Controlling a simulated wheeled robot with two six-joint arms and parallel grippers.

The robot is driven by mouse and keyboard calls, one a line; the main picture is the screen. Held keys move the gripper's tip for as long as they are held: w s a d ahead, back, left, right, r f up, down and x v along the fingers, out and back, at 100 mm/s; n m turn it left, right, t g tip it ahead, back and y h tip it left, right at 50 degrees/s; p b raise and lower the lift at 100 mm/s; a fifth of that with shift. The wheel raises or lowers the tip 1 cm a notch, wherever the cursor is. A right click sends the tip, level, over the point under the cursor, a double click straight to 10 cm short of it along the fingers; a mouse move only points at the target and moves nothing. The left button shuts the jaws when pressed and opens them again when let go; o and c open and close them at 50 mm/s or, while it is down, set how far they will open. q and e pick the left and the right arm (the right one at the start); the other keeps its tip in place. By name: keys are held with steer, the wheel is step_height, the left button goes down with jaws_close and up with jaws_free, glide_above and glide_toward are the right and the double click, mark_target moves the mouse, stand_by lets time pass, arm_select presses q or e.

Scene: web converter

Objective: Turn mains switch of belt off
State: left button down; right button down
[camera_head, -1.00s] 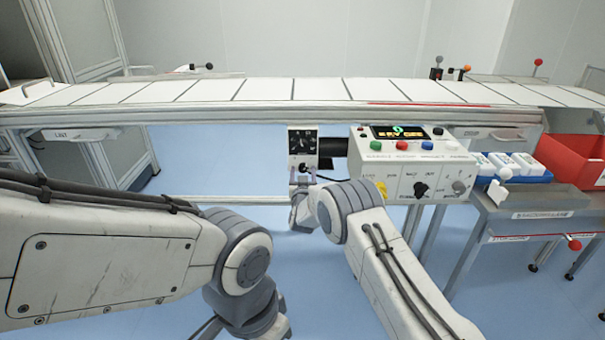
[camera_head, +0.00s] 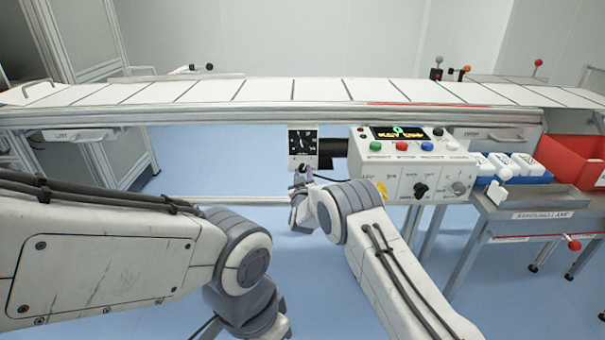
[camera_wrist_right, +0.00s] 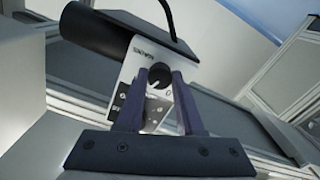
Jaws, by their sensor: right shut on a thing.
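A small white box with a black dial face (camera_head: 303,142) hangs under the belt's front rail. In the right wrist view its pale plate (camera_wrist_right: 133,68) carries a round black knob (camera_wrist_right: 159,75). My right gripper (camera_head: 302,174) is at the lower end of this box. In the right wrist view its two dark fingers (camera_wrist_right: 160,84) stand on both sides of the knob and are shut on it. The belt (camera_head: 290,91) runs across the view. My left arm comes in from the left, but its gripper is out of sight.
A control panel (camera_head: 413,176) with coloured buttons, a lit display (camera_head: 399,133) and several knobs sits right of the box.

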steer(key=n, duration=0.3)
steer(key=shift+n, duration=0.4)
steer(key=n, duration=0.3)
steer(key=shift+p, duration=0.35)
steer(key=n, duration=0.6)
steer(key=shift+n+p, duration=0.35)
steer(key=shift+n, duration=0.05)
steer(key=c, duration=0.5)
jaws_free()
steer(key=shift+c, duration=0.2)
